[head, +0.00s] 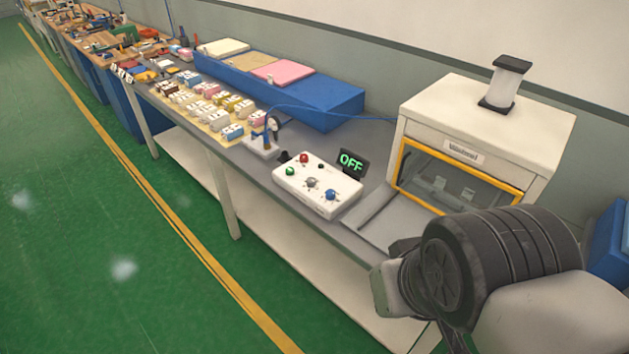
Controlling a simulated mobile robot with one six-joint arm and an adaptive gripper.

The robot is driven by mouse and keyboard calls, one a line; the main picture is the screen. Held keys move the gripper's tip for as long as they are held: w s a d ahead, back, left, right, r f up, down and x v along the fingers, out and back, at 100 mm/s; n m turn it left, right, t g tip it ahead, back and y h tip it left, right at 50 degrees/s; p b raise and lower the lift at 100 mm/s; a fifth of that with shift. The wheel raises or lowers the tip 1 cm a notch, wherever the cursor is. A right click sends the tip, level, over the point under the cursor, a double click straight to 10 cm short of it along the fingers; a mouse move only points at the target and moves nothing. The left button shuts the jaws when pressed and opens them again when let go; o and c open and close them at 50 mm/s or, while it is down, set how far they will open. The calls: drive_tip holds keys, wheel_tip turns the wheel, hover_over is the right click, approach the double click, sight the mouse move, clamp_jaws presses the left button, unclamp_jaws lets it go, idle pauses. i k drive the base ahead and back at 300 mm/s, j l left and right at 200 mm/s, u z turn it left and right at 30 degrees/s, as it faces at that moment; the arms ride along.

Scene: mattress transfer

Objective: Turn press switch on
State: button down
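A white control box (287,189) sits on the bench, left of the press. On its top are a green button (290,171), a red button (304,158), a small black knob (321,166), a grey knob (312,182) and a blue knob (331,195). A small display (351,161) behind the box reads OFF in green. The white press (485,115) has an orange-framed window (462,180). My gripper (386,290) is at the lower right, in front of the bench and apart from the box. Its fingers are not clear.
The grey bench (262,178) runs back to the left. A blue tray (330,107) with coloured pads, several small blocks and a small stand (263,145) are on it. A grey plate (398,217) lies before the press. The green floor (90,215) is open.

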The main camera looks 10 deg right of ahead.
sight(304, 159)
drive_tip(key=i+j, duration=0.2)
drive_tip(key=i, duration=0.2)
drive_tip(key=i+j, duration=0.2)
drive_tip(key=i, duration=0.25)
drive_tip(key=i+j, duration=0.2)
drive_tip(key=i, duration=0.2)
drive_tip(key=i+j, duration=0.2)
drive_tip(key=i, duration=0.25)
